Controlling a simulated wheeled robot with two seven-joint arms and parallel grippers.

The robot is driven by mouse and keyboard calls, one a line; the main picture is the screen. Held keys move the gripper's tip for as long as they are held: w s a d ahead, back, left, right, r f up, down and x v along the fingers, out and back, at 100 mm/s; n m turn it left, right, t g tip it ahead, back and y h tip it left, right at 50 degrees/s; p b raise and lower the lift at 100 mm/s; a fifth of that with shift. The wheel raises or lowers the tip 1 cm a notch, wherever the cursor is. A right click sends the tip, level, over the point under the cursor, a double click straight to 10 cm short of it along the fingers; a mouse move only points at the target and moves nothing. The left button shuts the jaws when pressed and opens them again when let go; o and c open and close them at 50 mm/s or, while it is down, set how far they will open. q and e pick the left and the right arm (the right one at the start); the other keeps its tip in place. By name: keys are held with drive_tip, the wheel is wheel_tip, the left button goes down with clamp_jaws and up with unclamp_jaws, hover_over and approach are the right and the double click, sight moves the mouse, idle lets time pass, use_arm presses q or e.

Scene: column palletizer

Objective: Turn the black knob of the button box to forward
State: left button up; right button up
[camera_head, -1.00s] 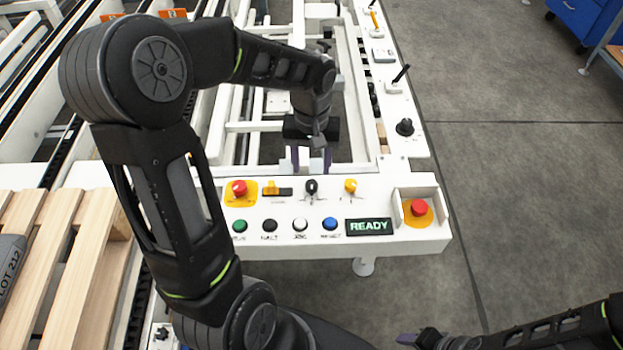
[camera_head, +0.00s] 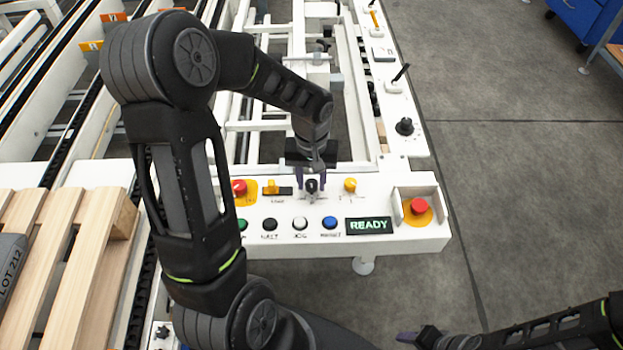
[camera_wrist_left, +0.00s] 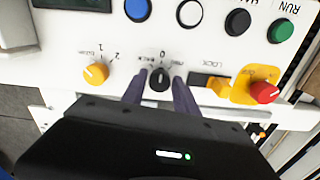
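The button box (camera_head: 280,243) is a white panel at the front of the machine. Its black knob (camera_head: 311,186) sits in the upper row between a yellow selector on each side, and shows between the fingers in the left wrist view (camera_wrist_left: 160,80). My left gripper (camera_head: 311,187) is over the panel with its two purple-grey fingers apart, one on each side of the knob. The left wrist view shows small gaps between fingers and knob. The label around the knob is partly hidden. My right gripper (camera_head: 408,338) is at the bottom right, away from the box; its opening is unclear.
Red buttons (camera_head: 419,206) (camera_head: 239,187) stand at the right end and upper left. Yellow selectors (camera_head: 350,185) (camera_head: 271,186) flank the knob closely. Green, black, white and blue buttons (camera_head: 330,223) line the front beside a READY display (camera_head: 369,226). A wooden pallet (camera_head: 60,250) lies left.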

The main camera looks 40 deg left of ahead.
use_arm(q)
clamp_jaws()
drive_tip(key=shift+m, duration=0.4)
drive_tip(key=m, duration=0.8)
drive_tip(key=shift+a, duration=0.1)
idle(0.4)
idle(0.4)
drive_tip(key=shift+o, duration=1.9)
unclamp_jaws()
